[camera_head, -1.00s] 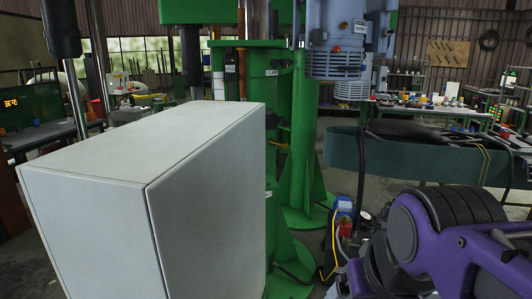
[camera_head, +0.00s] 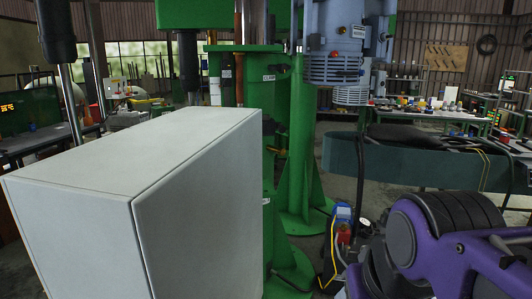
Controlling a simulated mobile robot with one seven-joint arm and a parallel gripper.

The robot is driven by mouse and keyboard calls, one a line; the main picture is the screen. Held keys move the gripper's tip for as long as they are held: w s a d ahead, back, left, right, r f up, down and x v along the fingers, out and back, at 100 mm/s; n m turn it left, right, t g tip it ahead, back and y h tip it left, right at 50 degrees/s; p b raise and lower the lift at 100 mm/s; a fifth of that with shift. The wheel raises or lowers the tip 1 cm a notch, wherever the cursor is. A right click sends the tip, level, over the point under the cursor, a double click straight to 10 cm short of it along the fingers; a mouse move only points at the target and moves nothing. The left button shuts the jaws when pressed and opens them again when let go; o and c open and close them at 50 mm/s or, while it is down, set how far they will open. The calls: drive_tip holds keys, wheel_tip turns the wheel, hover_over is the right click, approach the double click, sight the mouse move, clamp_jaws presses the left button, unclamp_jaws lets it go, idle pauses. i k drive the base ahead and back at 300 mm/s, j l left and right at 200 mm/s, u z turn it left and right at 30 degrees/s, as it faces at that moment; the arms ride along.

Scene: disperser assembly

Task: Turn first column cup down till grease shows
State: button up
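Two green columns of the disperser stand behind a grey cabinet. The nearer green column (camera_head: 262,95) carries a small white label, and its lower part is partly hidden by the cabinet. The farther green column (camera_head: 301,130) widens into a flared foot. I cannot make out a grease cup or any grease on either column. My purple and black arm (camera_head: 430,240) fills the lower right. My gripper cannot be made out in this view.
The large grey cabinet (camera_head: 150,190) blocks the front left. A blue-grey motor (camera_head: 340,45) hangs above centre. A dark green conveyor-like bench (camera_head: 400,160) and cluttered worktables (camera_head: 440,115) stand at the right. Cables lie near the column's foot.

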sight(281, 151)
drive_tip(key=i+l, duration=0.25)
drive_tip(key=i, duration=0.2)
drive_tip(key=i+l, duration=0.25)
drive_tip(key=i, duration=0.2)
drive_tip(key=i+l, duration=0.25)
drive_tip(key=i, duration=0.2)
drive_tip(key=i+l, duration=0.25)
drive_tip(key=i, duration=0.25)
